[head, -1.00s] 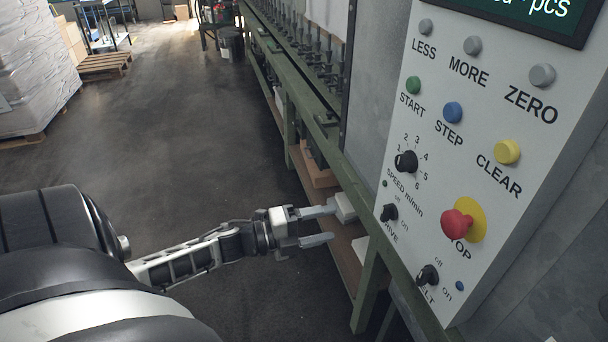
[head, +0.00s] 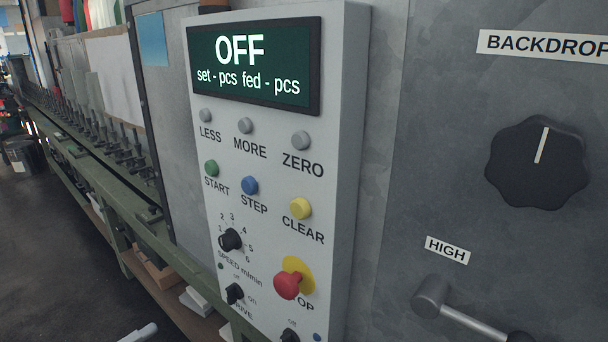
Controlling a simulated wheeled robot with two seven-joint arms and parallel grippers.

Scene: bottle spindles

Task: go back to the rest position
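Only a light grey fingertip of my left gripper (head: 138,333) shows, at the bottom edge of the head view. It is left of the control panel (head: 345,120), in front of the machine's lower frame. The rest of that gripper and its arm is outside the picture, so its opening cannot be told. My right gripper is not in view. The panel's display (head: 255,66) reads OFF, with "set - pcs" and "fed - pcs" below it.
The panel carries a red stop button (head: 287,285), a yellow clear button (head: 300,208) and several other buttons and knobs. On the right are a large black knob (head: 537,165) under a BACKDROP label and a lever (head: 462,318). Dark floor (head: 50,250) lies free at left.

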